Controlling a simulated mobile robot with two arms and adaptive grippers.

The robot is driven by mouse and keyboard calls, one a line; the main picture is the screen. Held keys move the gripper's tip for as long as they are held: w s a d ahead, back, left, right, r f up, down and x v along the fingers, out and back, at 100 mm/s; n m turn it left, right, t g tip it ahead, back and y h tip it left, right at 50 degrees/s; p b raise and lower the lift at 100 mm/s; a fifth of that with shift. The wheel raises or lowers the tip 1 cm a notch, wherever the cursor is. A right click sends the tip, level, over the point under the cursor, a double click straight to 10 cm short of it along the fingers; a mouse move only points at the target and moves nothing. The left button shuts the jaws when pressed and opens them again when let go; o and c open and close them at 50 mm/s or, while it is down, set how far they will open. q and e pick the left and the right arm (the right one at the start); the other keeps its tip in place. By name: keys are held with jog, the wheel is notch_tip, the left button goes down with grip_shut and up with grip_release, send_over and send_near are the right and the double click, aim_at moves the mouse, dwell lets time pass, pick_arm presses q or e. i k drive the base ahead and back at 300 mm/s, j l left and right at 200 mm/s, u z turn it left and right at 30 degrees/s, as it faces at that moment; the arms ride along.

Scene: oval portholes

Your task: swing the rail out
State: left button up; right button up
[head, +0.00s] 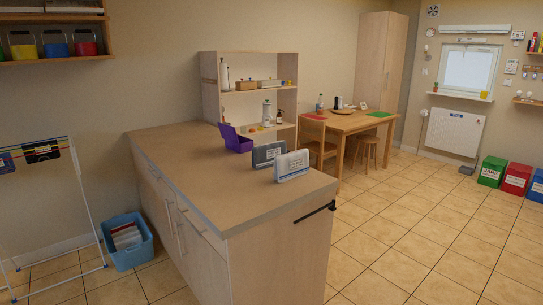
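A thin black rail (315,212) is on the near end panel of the wooden counter (185,165), just below the worktop at its right side. It runs slantwise in the picture and appears to lie close along the panel; its far end is near the panel's right edge. I cannot tell exactly how it is hinged. Neither of my grippers is in view.
On the counter stand a purple open box (236,139), a grey holder (268,154) and a white holder (292,166). A drying rack (85,205) and blue basket (128,242) stand at left. The tiled floor (400,240) right of the counter is clear.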

aim_at(315, 212)
jog(key=i+l, duration=0.2)
jog(key=i, duration=0.65)
jog(key=i+l+z, duration=0.1)
jog(key=i, duration=0.75)
jog(key=i+l, duration=0.2)
jog(key=i, duration=0.65)
